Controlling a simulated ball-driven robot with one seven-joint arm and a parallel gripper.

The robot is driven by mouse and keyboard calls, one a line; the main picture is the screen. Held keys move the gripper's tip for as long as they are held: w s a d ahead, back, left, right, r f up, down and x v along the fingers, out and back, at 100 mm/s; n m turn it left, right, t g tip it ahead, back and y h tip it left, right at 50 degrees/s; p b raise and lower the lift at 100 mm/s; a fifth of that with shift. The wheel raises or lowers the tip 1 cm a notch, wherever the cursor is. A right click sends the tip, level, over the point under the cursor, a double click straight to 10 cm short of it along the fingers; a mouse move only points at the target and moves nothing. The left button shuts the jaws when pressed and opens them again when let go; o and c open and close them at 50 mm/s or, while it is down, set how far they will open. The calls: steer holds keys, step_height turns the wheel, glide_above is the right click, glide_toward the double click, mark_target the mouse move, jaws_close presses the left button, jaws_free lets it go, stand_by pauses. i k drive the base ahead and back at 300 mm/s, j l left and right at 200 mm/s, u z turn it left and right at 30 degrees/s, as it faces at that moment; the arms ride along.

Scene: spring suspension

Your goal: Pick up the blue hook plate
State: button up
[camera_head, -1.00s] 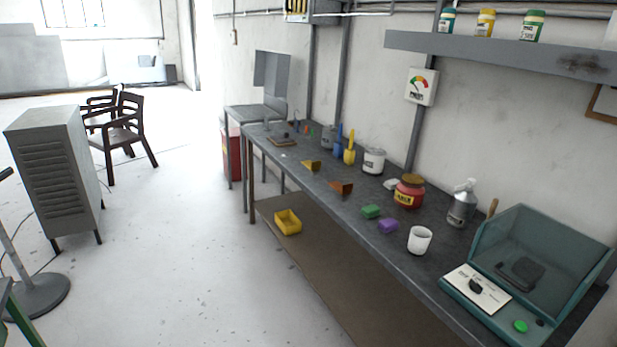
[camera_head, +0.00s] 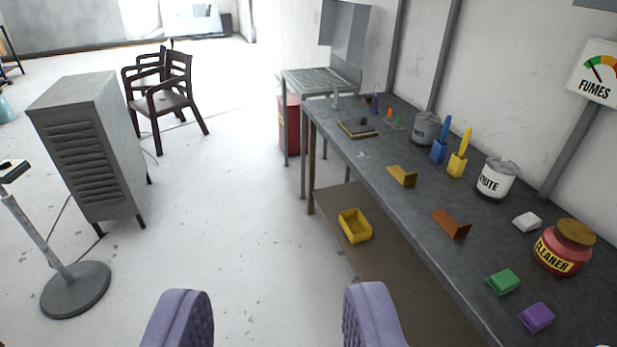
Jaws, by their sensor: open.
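My gripper (camera_head: 276,312) shows at the bottom of the view as two lilac padded fingers, wide apart with nothing between them. It is over the floor, left of the long grey workbench (camera_head: 350,165). A small dark blue upright piece (camera_head: 376,104) stands at the bench's far end; it may be the blue hook plate, but it is too small to tell. A blue holder with a blue handle (camera_head: 439,150) stands nearer, beside a yellow one (camera_head: 457,162). My gripper is well short of both blue things.
The bench also bears a yellow bent plate (camera_head: 402,176), an orange bent plate (camera_head: 452,224), a white paint can (camera_head: 495,180), a red cleaner jar (camera_head: 562,248) and green (camera_head: 503,282) and purple (camera_head: 537,317) blocks. A grey cabinet (camera_head: 90,150) stands left. The floor between is clear.

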mark_target(373, 109)
steer(key=i, duration=2.95)
steer(key=i+z, duration=0.1)
steer(key=i, duration=0.45)
steer(key=i+j+z, duration=0.1)
steer(key=i, duration=0.45)
steer(key=i+j+z, duration=0.1)
steer(key=i, duration=0.4)
steer(key=i+j+z, duration=0.1)
steer(key=i, duration=0.45)
steer(key=j, duration=0.1)
